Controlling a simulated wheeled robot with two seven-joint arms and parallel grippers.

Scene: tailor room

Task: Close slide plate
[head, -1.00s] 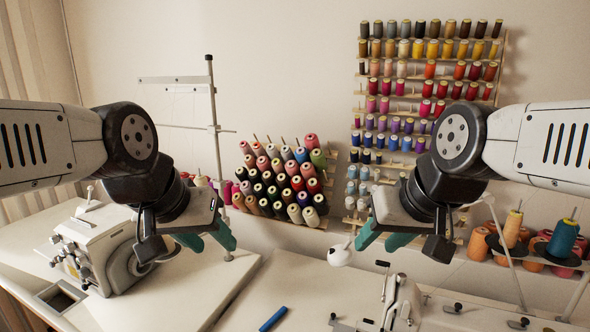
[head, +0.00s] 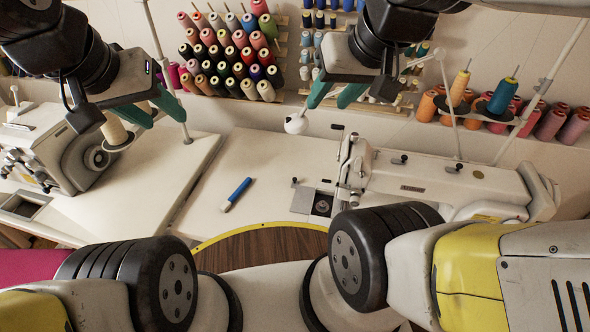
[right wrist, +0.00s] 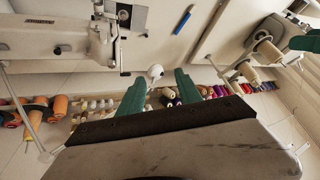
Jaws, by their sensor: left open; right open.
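The white sewing machine (head: 450,182) stands on the right table in the head view. At its needle end lies a light metal slide plate (head: 302,201). Beside it is a dark square opening (head: 321,206) with a round bobbin part showing, so the plate looks slid open. My right gripper (head: 328,102) is open and empty, above and behind the machine's needle end and apart from it. The right wrist view also shows the machine (right wrist: 50,40) at upper left, beyond the fingers. My left gripper (head: 165,118) is open and empty, over the left table near the other machine.
A blue marker (head: 236,194) lies left of the slide plate. A white lamp head (head: 296,124) hangs near my right gripper. Another sewing machine (head: 62,150) and a thread stand occupy the left. Spool racks (head: 230,55) line the wall. The tabletop around the marker is clear.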

